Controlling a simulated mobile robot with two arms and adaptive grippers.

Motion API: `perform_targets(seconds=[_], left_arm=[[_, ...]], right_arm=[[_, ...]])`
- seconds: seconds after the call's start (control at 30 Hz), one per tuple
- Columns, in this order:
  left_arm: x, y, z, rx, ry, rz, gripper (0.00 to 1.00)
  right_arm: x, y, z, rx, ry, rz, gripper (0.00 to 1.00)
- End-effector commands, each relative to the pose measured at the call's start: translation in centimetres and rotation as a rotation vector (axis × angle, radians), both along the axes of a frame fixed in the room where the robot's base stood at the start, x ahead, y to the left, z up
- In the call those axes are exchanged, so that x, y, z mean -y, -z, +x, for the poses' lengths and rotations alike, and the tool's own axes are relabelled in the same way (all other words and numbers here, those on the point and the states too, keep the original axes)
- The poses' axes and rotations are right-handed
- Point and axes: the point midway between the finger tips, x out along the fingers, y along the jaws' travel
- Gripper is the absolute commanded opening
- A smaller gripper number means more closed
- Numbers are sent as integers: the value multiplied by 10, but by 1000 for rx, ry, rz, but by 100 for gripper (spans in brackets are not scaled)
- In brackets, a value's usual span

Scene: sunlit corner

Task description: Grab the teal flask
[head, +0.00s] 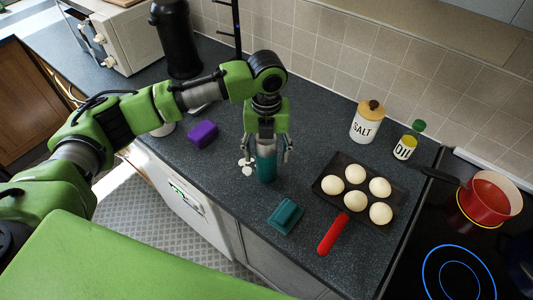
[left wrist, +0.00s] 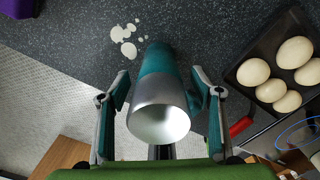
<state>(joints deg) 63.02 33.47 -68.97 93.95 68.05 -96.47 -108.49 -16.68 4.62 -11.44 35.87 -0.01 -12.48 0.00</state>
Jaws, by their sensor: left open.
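The teal flask (head: 265,163) stands upright on the dark counter, near its front edge. Its top is hidden behind my left gripper (head: 268,158) in the head view. The gripper points down over the flask, with one finger on each side. In the left wrist view the flask (left wrist: 160,85) shows its teal body and silver top between the open fingers (left wrist: 160,90). Narrow gaps seem to show between the flask and the fingertips. My right gripper is not in view.
A black pan (head: 333,186) with several pale buns and a red handle is right of the flask. A teal block (head: 285,216) lies in front, a purple block (head: 202,134) to the left. White spilled spots (head: 246,167) lie beside the flask. The salt jar (head: 367,123) stands behind.

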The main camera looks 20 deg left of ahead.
Motion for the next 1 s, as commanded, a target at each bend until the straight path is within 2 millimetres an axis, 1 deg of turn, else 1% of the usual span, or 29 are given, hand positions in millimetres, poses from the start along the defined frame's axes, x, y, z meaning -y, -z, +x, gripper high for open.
perform_targets(seconds=[0.03, 0.1, 0.2, 0.43, 0.47, 0.5, 0.57, 0.6, 0.63, 1.0], left_arm=[[-1, 5, -2, -4, -1, 1, 59], [0, 13, -1, -1, -1, 1, 59], [0, 22, -1, -1, -1, 0, 59], [0, 24, -1, 1, 0, 0, 59], [0, 23, -1, 1, 0, 0, 52], [0, 23, -1, 1, 0, 0, 41], [0, 23, 0, 1, 0, 0, 26], [0, 23, 0, 1, 0, 0, 15], [0, 23, 0, 1, 0, 0, 9], [0, 20, 0, 3, 0, -1, 9]], right_arm=[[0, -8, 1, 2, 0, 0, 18], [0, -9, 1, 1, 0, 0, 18], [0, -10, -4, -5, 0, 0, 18], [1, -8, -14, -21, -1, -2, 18], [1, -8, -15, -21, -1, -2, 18], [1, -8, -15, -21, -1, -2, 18], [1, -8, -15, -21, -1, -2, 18], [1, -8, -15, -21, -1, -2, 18], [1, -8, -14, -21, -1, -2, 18], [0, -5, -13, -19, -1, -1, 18]])
